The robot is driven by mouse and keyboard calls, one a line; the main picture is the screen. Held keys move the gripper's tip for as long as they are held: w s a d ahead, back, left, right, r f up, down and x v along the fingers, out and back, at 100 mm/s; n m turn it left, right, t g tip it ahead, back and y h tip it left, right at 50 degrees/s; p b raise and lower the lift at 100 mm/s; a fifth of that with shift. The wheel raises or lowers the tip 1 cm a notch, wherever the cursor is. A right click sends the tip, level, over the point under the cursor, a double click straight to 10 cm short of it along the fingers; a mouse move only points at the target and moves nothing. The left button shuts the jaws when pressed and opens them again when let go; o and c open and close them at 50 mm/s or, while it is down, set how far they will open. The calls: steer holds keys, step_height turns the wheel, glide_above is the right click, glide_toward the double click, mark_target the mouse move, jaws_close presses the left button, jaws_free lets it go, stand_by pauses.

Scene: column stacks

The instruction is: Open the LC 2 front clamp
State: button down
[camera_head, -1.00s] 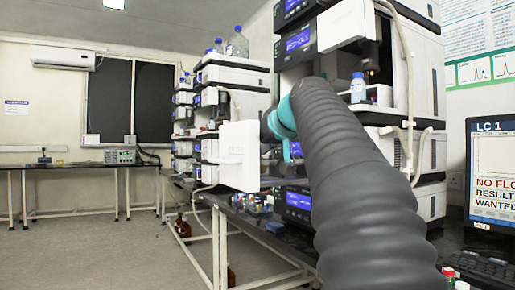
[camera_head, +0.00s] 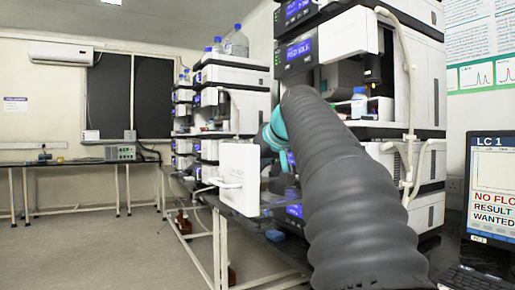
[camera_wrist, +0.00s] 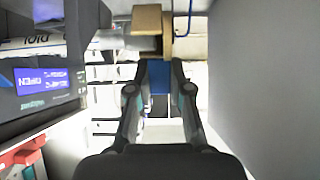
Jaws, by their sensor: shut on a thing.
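My gripper (camera_wrist: 158,82) is shut on a small blue piece (camera_wrist: 158,75) in the wrist view. A tan block (camera_wrist: 148,20) with a pale cylinder end beside it sits just beyond the fingertips. The blue piece and tan block look like parts of the clamp, but I cannot tell whether it is open. In the head view my dark sleeved arm reaches to the instrument stack (camera_head: 420,85), and the fingers and clamp are hidden. A white panel (camera_head: 240,165) with a handle stands left of my wrist.
In the wrist view, a lit display module (camera_wrist: 40,80) is close on the left and a large grey surface (camera_wrist: 265,80) is close on the right. In the head view, a blue-capped bottle (camera_head: 359,103) stands on the stack. A monitor (camera_head: 490,185) is at right. Floor at left is clear.

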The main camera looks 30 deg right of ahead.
steer(key=w+g+p, duration=0.1)
steer(key=g+p, duration=0.1)
steer(key=p, duration=0.1)
steer(key=shift+w+f+g, duration=0.15)
steer(key=shift+f+g, duration=0.1)
steer(key=shift+g, duration=0.4)
steer(key=shift+w+f+g, duration=0.1)
steer(key=shift+f+g, duration=0.1)
steer(key=shift+g, duration=0.45)
steer(key=c, duration=1)
jaws_free()
steer(key=shift+f, duration=0.1)
steer(key=shift+c, duration=0.2)
